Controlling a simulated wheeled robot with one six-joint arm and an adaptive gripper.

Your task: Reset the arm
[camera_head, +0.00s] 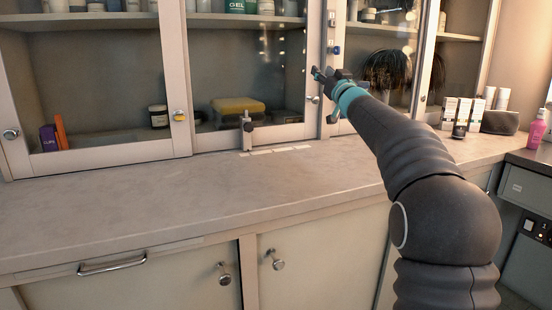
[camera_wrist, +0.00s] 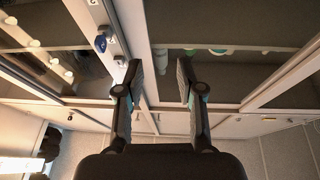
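My arm (camera_head: 410,150) reaches up from the lower right over the counter in the head view. My gripper (camera_head: 322,78) is at its end, in front of the cabinet's glass doors near a door frame. In the wrist view my gripper (camera_wrist: 160,75) shows two dark fingers standing well apart, with nothing between them. A white door frame shows past the fingers there. I cannot tell from the head view whether the fingertips touch the cabinet.
The counter (camera_head: 150,210) is clear at left and centre. White boxes (camera_head: 455,112) and a pink bottle (camera_head: 537,130) stand at right. A small grey device (camera_head: 247,132) stands by the doors. Behind glass are a yellow-topped case (camera_head: 238,106) and a dark jar (camera_head: 158,116).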

